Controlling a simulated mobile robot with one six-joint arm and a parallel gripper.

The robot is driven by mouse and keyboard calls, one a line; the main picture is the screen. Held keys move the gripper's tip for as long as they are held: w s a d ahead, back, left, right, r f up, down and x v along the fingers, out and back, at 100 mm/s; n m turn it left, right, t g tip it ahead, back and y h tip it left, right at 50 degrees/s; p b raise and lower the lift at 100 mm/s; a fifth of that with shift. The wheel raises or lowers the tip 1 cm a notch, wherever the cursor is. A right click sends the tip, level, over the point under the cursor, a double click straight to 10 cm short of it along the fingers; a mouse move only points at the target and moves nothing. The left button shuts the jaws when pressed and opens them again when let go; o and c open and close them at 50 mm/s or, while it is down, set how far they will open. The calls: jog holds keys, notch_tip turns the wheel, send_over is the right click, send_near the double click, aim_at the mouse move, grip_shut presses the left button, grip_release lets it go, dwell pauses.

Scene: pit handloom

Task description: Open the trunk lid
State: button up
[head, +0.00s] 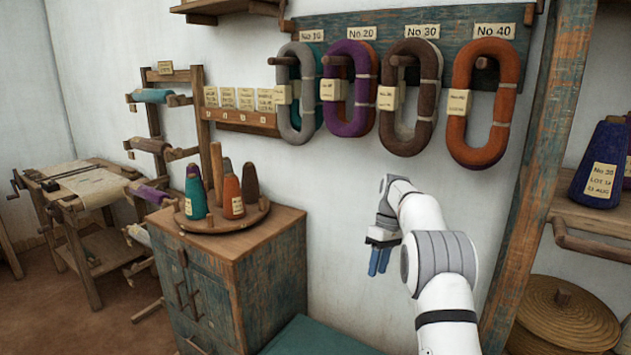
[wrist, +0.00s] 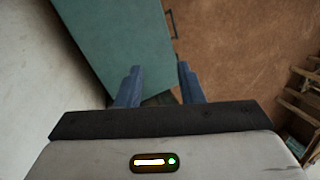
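The trunk's teal lid (head: 312,340) shows at the bottom of the head view, lying flat and cut off by the frame's lower edge. In the wrist view the lid (wrist: 115,45) is a flat teal panel beyond my fingers. A dark handle (wrist: 172,22) sticks out at its right edge. My gripper (head: 379,261) points down with blue fingers, above and to the right of the visible lid in the head view. In the wrist view my gripper (wrist: 159,84) has its fingers apart with nothing held between them. The trunk's front is mostly hidden.
A worn cabinet (head: 225,275) with a round tray (head: 235,222) of yarn cones stands left of the lid. Yarn hanks hang on the wall above. A wooden post (head: 540,180) and a lidded basket (head: 565,315) are at right. Brown floor (wrist: 245,60) is open beside the lid.

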jog(key=s+a+r+m+t, duration=0.1)
jog(key=s+r+m, duration=0.15)
jog(key=s, duration=0.35)
jog(key=s+r+m+t+h, duration=0.1)
jog(key=s+r, duration=0.3)
jog(key=s, duration=0.2)
jog(key=s+a+r+m+t, duration=0.1)
jog(key=s+r, duration=0.3)
jog(key=s, duration=0.3)
jog(key=s+f+m+t, duration=0.1)
jog(key=s+f+m, duration=0.1)
jog(key=s, duration=0.8)
jog(key=s+f+m+t+h, duration=0.1)
jog(key=s+f, duration=0.3)
jog(key=s, duration=0.7)
jog(key=shift+f+m+t, duration=0.3)
jog(key=shift+m, duration=0.35)
